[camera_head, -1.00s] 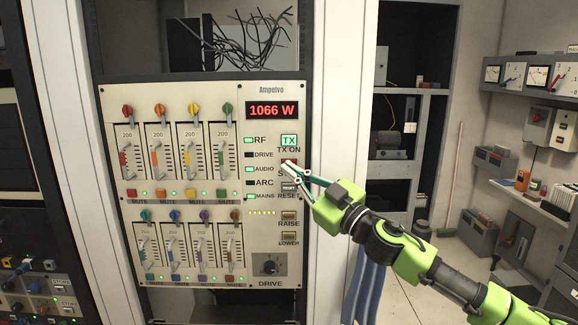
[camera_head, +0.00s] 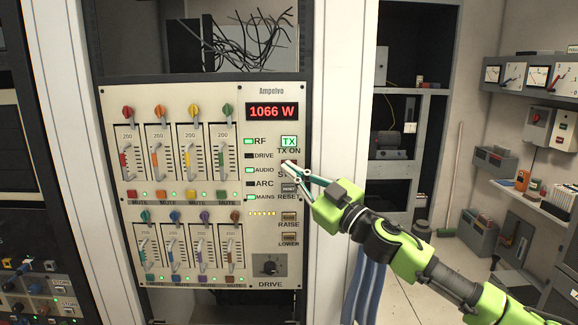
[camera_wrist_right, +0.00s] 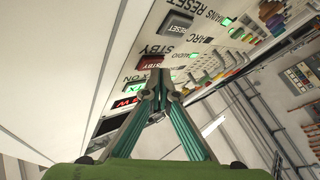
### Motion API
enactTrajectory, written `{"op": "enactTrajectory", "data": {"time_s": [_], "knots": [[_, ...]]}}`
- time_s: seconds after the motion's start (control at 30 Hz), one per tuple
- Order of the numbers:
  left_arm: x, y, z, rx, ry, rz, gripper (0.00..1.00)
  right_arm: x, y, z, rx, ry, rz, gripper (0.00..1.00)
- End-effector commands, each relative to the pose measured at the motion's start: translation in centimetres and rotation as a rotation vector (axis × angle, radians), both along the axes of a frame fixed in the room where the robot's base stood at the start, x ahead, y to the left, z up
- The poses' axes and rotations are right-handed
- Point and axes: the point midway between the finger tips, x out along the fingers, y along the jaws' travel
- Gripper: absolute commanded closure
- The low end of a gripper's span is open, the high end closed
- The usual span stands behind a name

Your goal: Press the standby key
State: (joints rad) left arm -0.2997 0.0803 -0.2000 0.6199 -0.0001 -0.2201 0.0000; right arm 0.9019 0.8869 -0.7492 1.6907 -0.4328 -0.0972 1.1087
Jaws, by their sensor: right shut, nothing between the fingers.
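The standby key shows in the right wrist view as a dark red key (camera_wrist_right: 150,62) marked STBY, in the row between the green-lit TX key (camera_wrist_right: 133,87) and the grey RESET key (camera_wrist_right: 176,24). In the head view, my fingers cover most of it, just below the lit TX key (camera_head: 289,141). My right gripper (camera_head: 286,165) is shut and empty, with its tips at the standby key. In the right wrist view, the fingertips (camera_wrist_right: 161,72) lie right beside the key's lower edge; I cannot tell whether they touch it. My left gripper is out of view.
The transmitter panel (camera_head: 270,92) shows 1066 W on a red display (camera_head: 272,111). The RESET key (camera_head: 289,188), RAISE key (camera_head: 288,216) and LOWER key (camera_head: 288,236) sit below the fingers. Fader knobs fill the panel's left. A white rack post (camera_head: 337,90) stands right of the panel.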

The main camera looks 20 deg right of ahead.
Motion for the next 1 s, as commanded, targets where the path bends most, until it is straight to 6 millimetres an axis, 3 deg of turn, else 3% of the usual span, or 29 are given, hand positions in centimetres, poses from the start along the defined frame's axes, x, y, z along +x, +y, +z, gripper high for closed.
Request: {"op": "enactTrajectory", "data": {"time_s": [1.0], "knots": [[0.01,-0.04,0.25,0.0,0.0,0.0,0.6,0.77,-0.22,0.08,0.001,-0.001,0.0,1.0]]}}
